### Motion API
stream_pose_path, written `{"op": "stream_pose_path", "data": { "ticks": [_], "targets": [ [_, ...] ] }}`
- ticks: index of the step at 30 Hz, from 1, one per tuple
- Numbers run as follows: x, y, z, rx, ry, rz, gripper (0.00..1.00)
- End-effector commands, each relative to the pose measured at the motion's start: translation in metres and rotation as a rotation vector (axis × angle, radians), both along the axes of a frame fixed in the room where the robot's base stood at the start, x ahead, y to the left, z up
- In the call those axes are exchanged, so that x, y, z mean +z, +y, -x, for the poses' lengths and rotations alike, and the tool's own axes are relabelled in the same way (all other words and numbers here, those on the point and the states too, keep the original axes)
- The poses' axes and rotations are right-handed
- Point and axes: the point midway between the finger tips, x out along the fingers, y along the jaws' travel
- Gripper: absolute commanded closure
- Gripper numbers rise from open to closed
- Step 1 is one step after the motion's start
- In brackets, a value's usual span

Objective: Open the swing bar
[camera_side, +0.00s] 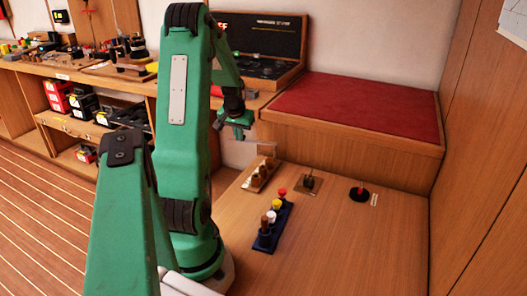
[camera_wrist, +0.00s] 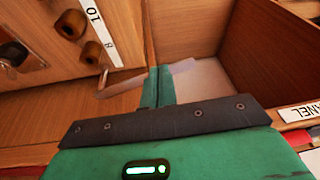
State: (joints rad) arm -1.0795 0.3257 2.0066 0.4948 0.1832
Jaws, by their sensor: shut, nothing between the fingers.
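A thin pale bar (camera_side: 264,146), which looks like the swing bar, stands out to the right just below my gripper (camera_side: 241,133) in the side view. In the wrist view a pale, see-through bar (camera_wrist: 122,86) passes across behind the fingertips. My gripper's two green fingers (camera_wrist: 159,82) are pressed together with nothing between them. They overlap the bar in the picture, and I cannot tell whether they touch it. The bar's pivot is hidden or too small to make out.
A board with wooden knobs (camera_side: 261,176) lies below the bar. A blue rack with coloured knobs (camera_side: 274,222), a small switch plate (camera_side: 310,184) and a black disc with a red knob (camera_side: 360,193) are on the wooden top. A red-cushioned bench (camera_side: 359,103) rises behind. The front right is clear.

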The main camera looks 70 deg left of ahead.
Motion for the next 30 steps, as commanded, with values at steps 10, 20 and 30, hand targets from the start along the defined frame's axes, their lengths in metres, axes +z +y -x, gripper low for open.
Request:
{"op": "stream_pose_path", "data": {
  "ticks": [10,20,30],
  "targets": [
    [-0.001,0.003,-0.003,0.0,0.0,0.001,1.0],
    [-0.001,0.012,-0.006,0.0,0.001,0.002,1.0],
    [-0.001,0.032,-0.015,0.0,0.003,0.002,1.0]
  ]
}}
